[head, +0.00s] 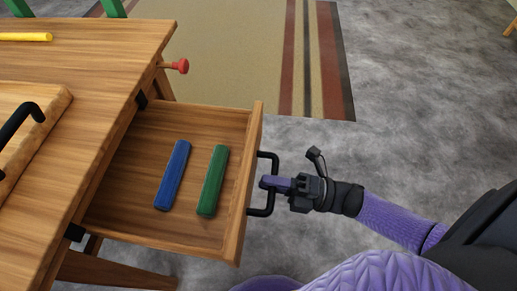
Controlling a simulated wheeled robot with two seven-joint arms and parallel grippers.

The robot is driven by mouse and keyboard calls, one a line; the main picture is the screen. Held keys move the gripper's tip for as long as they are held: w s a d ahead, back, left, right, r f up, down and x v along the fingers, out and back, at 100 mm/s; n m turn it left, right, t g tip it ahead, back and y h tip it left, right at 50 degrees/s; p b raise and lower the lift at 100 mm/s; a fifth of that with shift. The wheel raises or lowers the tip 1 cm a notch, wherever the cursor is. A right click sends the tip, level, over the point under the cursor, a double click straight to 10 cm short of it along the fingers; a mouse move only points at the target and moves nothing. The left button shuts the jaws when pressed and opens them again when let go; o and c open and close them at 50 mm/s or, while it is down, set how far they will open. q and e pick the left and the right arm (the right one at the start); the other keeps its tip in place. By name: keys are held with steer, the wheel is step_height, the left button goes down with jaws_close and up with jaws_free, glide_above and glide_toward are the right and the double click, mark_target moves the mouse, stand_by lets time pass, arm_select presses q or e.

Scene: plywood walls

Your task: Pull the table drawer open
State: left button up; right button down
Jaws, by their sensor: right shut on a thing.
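The table drawer (130,200) is pulled out to the right from under the wooden table (110,45). Its inside shows, with a blue block (173,175) and a green block (212,181) lying on the bottom. A black bar handle (271,211) stands on the drawer's front panel. My right gripper (268,183) reaches in from the right and is shut on the handle near its middle. Its fingers cover part of the bar. My left gripper is not in view.
A yellow stick (26,37) lies on the tabletop. A red knob (180,66) sticks out at the table's side. A wooden panel with another black handle (22,122) is at the left. A striped rug (235,50) lies behind, and the grey floor at right is clear.

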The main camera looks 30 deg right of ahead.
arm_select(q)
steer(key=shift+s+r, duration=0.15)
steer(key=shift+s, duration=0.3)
arm_select(e)
steer(key=shift+s+d, duration=0.1)
steer(key=shift+d, duration=0.05)
steer(key=c, duration=0.6)
jaws_free()
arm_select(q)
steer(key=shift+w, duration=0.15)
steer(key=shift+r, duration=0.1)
arm_select(e)
steer(key=v, duration=1)
